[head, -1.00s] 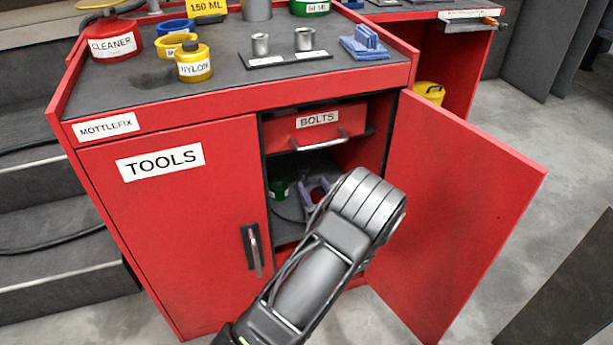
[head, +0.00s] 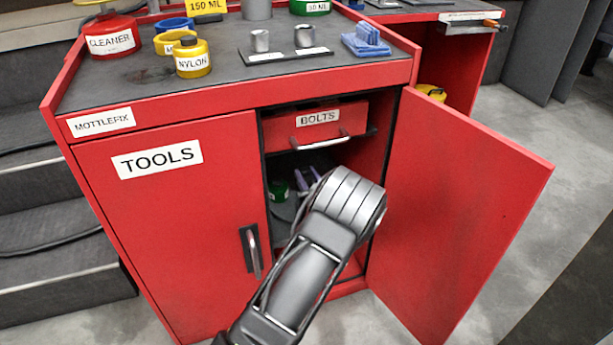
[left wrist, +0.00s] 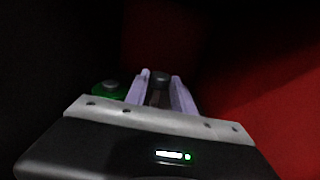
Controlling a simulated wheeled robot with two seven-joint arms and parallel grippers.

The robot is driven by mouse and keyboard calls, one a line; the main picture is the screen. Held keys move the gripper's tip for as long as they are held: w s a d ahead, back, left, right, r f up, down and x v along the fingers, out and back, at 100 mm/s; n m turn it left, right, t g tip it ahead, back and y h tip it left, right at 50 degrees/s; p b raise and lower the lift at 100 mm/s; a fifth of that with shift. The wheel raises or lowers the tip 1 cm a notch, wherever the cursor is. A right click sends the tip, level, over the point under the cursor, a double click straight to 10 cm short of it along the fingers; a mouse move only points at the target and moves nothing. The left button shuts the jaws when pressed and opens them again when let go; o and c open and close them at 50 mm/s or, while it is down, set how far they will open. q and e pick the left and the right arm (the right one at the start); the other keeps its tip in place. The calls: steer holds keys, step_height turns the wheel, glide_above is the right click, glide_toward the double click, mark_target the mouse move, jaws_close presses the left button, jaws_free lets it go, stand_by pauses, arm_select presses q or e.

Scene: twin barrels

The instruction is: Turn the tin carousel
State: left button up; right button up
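The tin carousel (head: 284,209) shows as part of a dark grey disc low inside the open right half of the red cabinet. A green tin (head: 279,191) stands on its left side; the tin also shows in the left wrist view (left wrist: 107,91). My left gripper (head: 308,177) is inside the cabinet, its purple fingers partly hidden by my wrist. In the left wrist view its fingers (left wrist: 160,88) are apart, with a dark upright thing (left wrist: 160,79) between or just beyond them; contact is unclear. Most of the carousel is hidden. My right gripper is not in view.
The BOLTS drawer (head: 317,124) with its bar handle hangs above my left gripper. The open red door (head: 460,215) stands to the right and the shut TOOLS door (head: 170,230) to the left. Tins and a blue item (head: 366,41) stand on the cabinet top.

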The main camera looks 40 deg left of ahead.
arm_select(q)
jaws_close()
stand_by(1.0)
